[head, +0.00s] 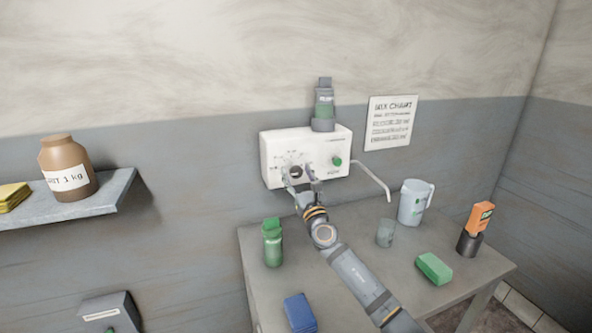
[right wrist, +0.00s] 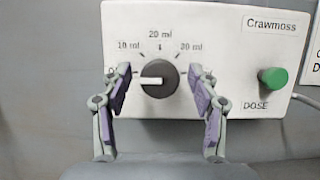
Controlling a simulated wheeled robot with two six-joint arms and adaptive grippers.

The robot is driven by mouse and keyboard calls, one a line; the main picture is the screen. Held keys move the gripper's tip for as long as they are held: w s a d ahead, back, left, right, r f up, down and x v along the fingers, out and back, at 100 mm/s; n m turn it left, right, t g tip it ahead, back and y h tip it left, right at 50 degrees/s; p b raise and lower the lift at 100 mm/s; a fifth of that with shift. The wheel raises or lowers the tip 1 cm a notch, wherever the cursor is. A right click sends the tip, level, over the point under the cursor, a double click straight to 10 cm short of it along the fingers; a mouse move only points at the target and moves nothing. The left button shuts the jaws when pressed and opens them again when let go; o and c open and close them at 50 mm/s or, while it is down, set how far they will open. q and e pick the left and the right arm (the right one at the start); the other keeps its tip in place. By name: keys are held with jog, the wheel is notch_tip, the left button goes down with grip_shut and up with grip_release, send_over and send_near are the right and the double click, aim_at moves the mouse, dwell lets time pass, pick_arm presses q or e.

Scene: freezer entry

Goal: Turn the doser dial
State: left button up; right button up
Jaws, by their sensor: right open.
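The white doser box (head: 268,160) is mounted on the wall above the table, with a dark bottle (head: 323,104) upside down on top. Its dark round dial (right wrist: 172,70) shows in the right wrist view, with a white pointer aimed left, below the 10 ml mark. Marks for 10, 20 and 30 ml sit around it. A green DOSE button (right wrist: 273,79) is to the dial's right. My right gripper (head: 300,183) is open in front of the box. In the right wrist view its fingers (right wrist: 161,110) stand on either side of the dial, apart from it. My left gripper is out of view.
A bent spout (head: 372,176) reaches from the box over the table. The table (head: 345,292) holds a green bottle (head: 272,245), a glass (head: 385,233), a jug (head: 412,204), a green block (head: 434,268) and a blue block (head: 299,313). A shelf (head: 90,203) is at left.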

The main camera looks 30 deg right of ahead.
jog(key=shift+w+d+r, duration=0.1)
jog(key=shift+w+r, duration=0.3)
jog(key=shift+w, duration=0.05)
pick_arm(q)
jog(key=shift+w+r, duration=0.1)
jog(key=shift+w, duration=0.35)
pick_arm(e)
jog(key=shift+w, duration=0.1)
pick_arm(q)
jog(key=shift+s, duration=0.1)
pick_arm(e)
jog(key=shift+f, duration=0.1)
jog(key=c, duration=1.2)
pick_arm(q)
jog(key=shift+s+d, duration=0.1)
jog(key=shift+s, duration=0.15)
